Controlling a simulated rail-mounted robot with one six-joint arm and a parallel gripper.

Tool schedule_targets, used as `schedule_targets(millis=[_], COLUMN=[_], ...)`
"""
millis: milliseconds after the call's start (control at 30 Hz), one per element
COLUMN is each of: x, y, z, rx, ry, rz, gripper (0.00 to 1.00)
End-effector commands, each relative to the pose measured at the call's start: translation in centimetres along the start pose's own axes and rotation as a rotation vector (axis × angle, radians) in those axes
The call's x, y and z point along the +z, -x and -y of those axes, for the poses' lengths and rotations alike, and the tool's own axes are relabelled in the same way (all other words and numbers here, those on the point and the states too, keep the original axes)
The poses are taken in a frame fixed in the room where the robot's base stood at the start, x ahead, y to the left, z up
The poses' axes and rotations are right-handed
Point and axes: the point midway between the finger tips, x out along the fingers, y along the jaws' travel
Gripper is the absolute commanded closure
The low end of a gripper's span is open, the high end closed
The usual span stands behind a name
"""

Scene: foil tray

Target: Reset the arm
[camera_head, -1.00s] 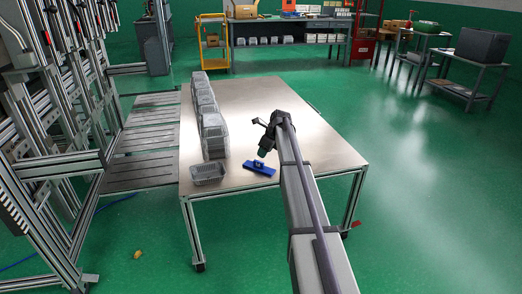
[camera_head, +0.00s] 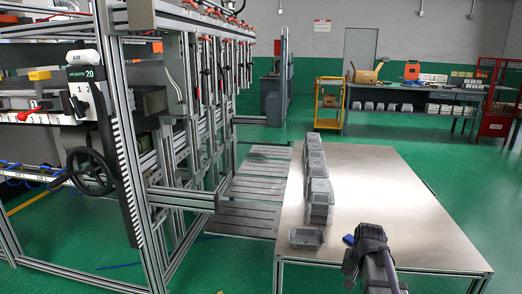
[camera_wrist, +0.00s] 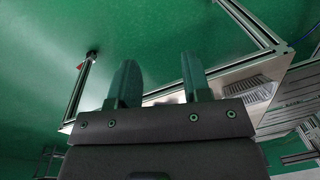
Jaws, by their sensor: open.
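My arm reaches in from the bottom right of the head view, with its dark end low over the near part of the metal table (camera_head: 395,190). Beyond the fingers are green floor and the table's edge and frame. A single grey foil tray (camera_head: 307,237) lies at the table's near left corner.
A row of stacked foil trays (camera_head: 318,190) stands along the table's left edge. A tall aluminium-framed machine (camera_head: 125,130) with a black handwheel (camera_head: 90,171) fills the left. A yellow cart (camera_head: 329,105) and a workbench (camera_head: 410,100) stand at the back. The table's middle and right are clear.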

Motion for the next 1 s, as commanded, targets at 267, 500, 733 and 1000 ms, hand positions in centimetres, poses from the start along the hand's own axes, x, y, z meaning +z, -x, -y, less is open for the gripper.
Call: schedule_targets(millis=[267,500,733,1000], x=[17.9,16.7,16.5,16.4], y=[-0.1,10.1,20.7,24.5], z=[3.5,5.3,6.1,6.4], rx=[0.080,0.079,0.079,0.079], ry=[0.441,0.448,0.447,0.446], rz=[0.035,0.034,0.034,0.034], gripper=[0.56,0.56,0.56,0.56])
